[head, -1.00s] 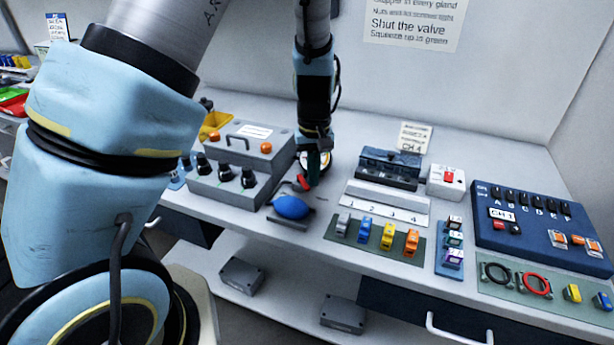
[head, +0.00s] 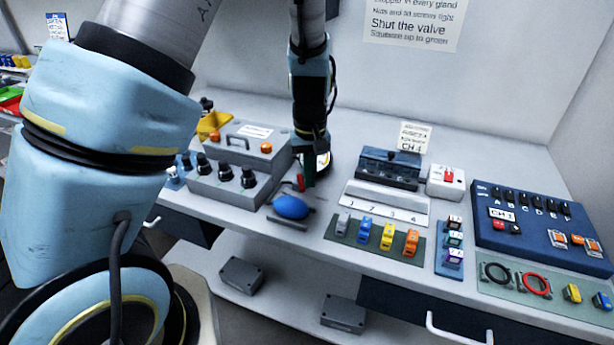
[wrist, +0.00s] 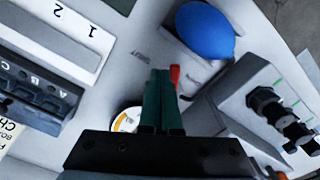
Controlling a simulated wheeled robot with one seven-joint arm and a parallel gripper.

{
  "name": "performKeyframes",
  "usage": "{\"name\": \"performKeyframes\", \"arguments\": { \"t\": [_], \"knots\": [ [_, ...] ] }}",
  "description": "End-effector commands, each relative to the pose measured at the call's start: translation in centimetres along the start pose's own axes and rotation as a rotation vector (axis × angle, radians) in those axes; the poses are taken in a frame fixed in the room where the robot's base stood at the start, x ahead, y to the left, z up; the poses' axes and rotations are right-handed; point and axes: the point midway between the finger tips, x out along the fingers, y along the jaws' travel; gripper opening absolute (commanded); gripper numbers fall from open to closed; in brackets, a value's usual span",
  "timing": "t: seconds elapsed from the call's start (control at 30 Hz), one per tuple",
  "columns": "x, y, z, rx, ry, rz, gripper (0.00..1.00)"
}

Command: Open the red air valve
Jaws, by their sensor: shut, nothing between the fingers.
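The red valve lever (head: 300,183) is a small red handle on the bench, just behind the blue squeeze bulb (head: 291,207). In the wrist view the lever (wrist: 175,76) shows beside the tips of my gripper (wrist: 160,72), with the bulb (wrist: 205,32) beyond. My gripper (head: 309,184) points down with its green fingers together and nothing between them. The fingers are right beside the lever; I cannot tell if they touch it. Lettering that seems to read "SHUT" (wrist: 141,57) is on the bench near the fingertips. The valve body is mostly hidden.
A round gauge (wrist: 127,119) stands close by the fingers, partly hidden. A grey box with black knobs (head: 224,176) is left of the bulb. A numbered white block (head: 387,204) and a dark block (head: 389,167) stand to the right. Bare bench lies between.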

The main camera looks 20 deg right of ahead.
Motion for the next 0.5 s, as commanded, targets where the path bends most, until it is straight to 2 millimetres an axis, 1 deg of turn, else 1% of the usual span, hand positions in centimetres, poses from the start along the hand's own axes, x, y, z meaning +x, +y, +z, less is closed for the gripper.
{"name": "performKeyframes", "arguments": {
  "t": [0.3, 0.5],
  "knots": [
    [0.01, -0.90, 0.28, -0.001, 0.000, 0.000, 0.00],
    [0.02, -1.03, 0.36, 0.000, 0.000, -0.001, 0.00]
  ]
}}
